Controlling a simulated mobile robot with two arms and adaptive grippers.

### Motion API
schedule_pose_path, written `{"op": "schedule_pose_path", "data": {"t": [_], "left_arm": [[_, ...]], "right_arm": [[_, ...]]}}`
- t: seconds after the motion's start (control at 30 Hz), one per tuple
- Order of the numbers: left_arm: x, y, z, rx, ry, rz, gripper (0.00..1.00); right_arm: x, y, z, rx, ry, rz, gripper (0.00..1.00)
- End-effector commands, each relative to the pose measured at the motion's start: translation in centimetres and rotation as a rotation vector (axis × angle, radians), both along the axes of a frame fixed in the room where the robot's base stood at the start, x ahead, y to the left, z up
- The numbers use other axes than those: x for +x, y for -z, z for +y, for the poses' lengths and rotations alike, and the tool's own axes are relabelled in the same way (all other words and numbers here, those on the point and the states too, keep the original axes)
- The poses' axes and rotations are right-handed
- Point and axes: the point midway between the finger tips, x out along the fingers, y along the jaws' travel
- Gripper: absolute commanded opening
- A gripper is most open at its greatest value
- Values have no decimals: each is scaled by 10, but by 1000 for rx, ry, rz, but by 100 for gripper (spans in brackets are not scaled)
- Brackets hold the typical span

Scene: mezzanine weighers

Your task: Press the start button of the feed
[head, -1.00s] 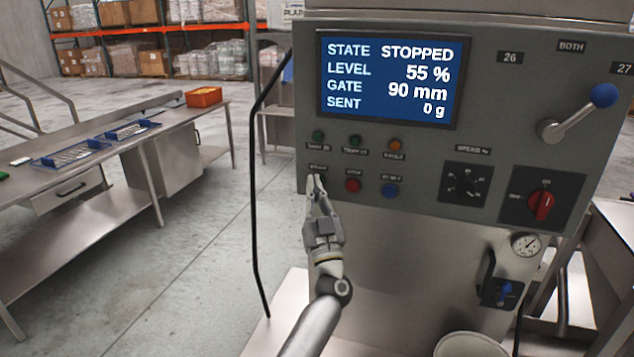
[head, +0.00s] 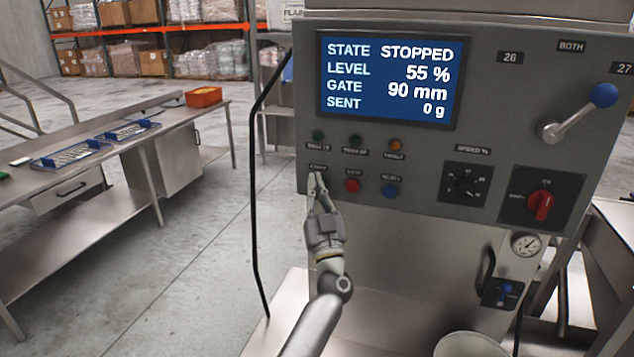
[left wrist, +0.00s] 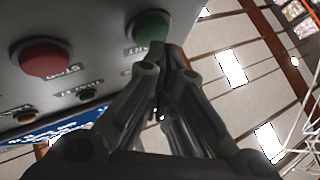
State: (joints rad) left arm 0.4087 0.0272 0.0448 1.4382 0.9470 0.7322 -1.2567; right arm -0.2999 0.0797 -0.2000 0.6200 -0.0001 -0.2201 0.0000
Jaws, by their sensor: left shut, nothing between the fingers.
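The grey control panel (head: 480,120) faces me, with a screen (head: 390,80) reading STATE STOPPED, LEVEL 55 %, GATE 90 mm, SENT 0 g. The green start button (left wrist: 147,27) shows in the left wrist view; in the head view my fingers mostly hide it. The red stop button (head: 352,185) is just right of it. My left gripper (head: 318,180) is shut and empty, its tips at the start button. In the left wrist view the fingertips (left wrist: 173,52) overlap the button's edge; I cannot tell whether they touch. My right gripper is not in view.
A blue button (head: 390,190) sits right of the red one, with small lamps (head: 355,141) above. A speed dial (head: 466,185), red rotary switch (head: 540,205) and blue-knobbed lever (head: 603,95) are further right. A steel bench (head: 100,215) stands left, across clear floor.

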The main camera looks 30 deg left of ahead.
Motion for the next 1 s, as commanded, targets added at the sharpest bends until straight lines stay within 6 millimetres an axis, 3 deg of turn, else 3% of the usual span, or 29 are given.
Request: {"op": "schedule_pose_path", "data": {"t": [1.0], "left_arm": [[8, 0, 2, 0, 0, 0, 0]], "right_arm": [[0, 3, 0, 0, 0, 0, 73]]}}
